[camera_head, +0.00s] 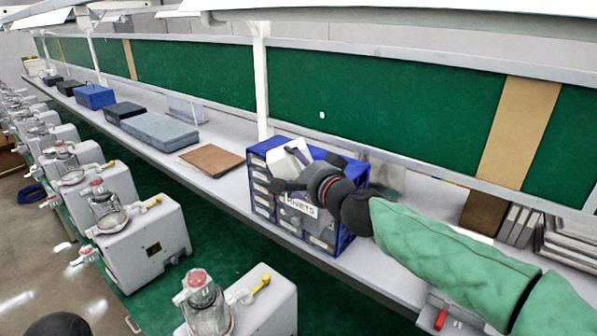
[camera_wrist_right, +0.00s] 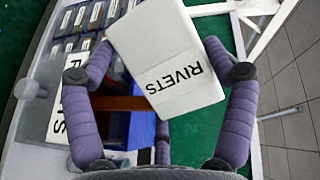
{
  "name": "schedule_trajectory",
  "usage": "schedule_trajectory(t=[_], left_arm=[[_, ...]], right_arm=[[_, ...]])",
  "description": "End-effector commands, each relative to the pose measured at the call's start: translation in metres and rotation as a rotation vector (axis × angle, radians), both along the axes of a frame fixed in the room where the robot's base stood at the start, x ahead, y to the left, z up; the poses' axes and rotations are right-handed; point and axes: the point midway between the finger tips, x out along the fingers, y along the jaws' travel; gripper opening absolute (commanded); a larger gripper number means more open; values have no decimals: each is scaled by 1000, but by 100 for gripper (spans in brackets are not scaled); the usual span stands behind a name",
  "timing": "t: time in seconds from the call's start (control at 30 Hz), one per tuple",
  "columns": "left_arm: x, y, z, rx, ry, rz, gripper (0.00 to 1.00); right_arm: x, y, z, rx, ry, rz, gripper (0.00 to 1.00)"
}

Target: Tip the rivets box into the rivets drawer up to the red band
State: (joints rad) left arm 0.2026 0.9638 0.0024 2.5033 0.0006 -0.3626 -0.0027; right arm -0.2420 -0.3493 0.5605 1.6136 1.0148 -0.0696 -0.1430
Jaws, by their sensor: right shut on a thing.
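The white rivets box (camera_wrist_right: 165,55) with the black word RIVETS fills the middle of the right wrist view, tilted. My right gripper (camera_wrist_right: 160,75) is shut on it, one purple finger on each side. In the head view the box (camera_head: 291,157) is tilted above the blue drawer cabinet (camera_head: 345,240), partly hidden by the gripper (camera_head: 288,172). A white RIVETS label (camera_head: 301,205) shows at the cabinet's front. The wrist view shows a brownish-red strip (camera_wrist_right: 120,103) below the box; I cannot tell whether it is the red band. The drawer's contents are hidden.
A brown board (camera_head: 212,160) lies on the bench left of the cabinet, with a grey-blue case (camera_head: 160,132) beyond. Several canister pumps (camera_head: 145,240) stand along the front. Grey binders (camera_head: 515,225) stand at the right. A green panel (camera_head: 390,100) backs the bench.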

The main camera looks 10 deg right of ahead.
Motion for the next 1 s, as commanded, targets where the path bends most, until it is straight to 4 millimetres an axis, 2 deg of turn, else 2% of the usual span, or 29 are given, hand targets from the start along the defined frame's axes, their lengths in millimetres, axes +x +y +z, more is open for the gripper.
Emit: schedule_trajectory(t=[0.53, 1.0], left_arm=[[0, 0, -14, 0, 0, 0, 40], [0, 0, -16, 0, 0, 0, 40]], right_arm=[[0, 0, 3, 66, -11, 0, 40], [0, 0, 5, 80, -12, 0, 40]])
